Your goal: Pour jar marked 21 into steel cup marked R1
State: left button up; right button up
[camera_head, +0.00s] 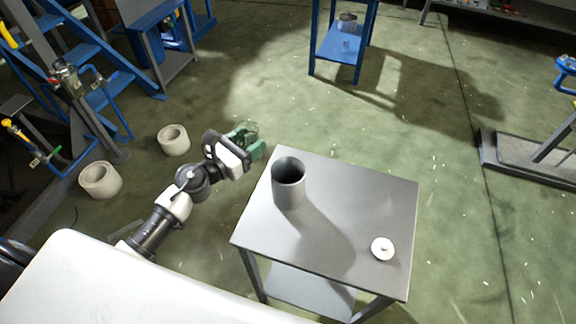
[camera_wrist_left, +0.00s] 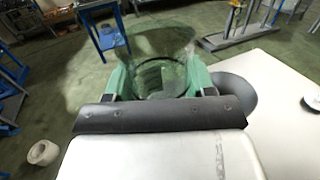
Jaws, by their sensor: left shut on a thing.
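A grey steel cup (camera_head: 289,187) stands upright on a small steel table (camera_head: 345,215), its dark open mouth facing up. My left gripper (camera_head: 252,147) is just left of the cup, beyond the table's left edge. It is shut on a clear glass jar (camera_head: 244,133). In the left wrist view the jar (camera_wrist_left: 160,62) sits between the green fingers (camera_wrist_left: 163,82), and the cup (camera_wrist_left: 233,95) shows partly behind the right finger. I cannot read any marking on jar or cup. Whether the jar holds anything is unclear. My right gripper is not in view.
A white round lid (camera_head: 382,248) lies at the table's front right; the tabletop between is clear. Two pale cylinders (camera_head: 173,140) (camera_head: 100,180) stand on the floor to the left. A blue stand (camera_head: 340,45) with a small glass item is at the back.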

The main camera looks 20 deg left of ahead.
pick_arm(q)
jog(key=s+d+r+p, duration=0.1)
jog(key=s+d, duration=0.4)
jog(key=s, duration=0.6)
jog(key=shift+s+d+r, duration=0.2)
jog(key=shift+r, duration=0.1)
jog(key=shift+s+d+r+n+t+y+b, duration=0.1)
jog(key=shift+s+r+n+t+y, duration=0.15)
jog(key=shift+s+r+n+y, duration=0.7)
jog(key=shift+s+d+r+n+t+y+b, duration=0.25)
jog(key=shift+n+y, duration=0.4)
jog(key=shift+y, duration=0.85)
jog(key=shift+s+a+r+n+t+y, duration=0.1)
jog(key=shift+s+r+n+t+y, duration=0.2)
jog(key=shift+r+n+y, duration=0.7)
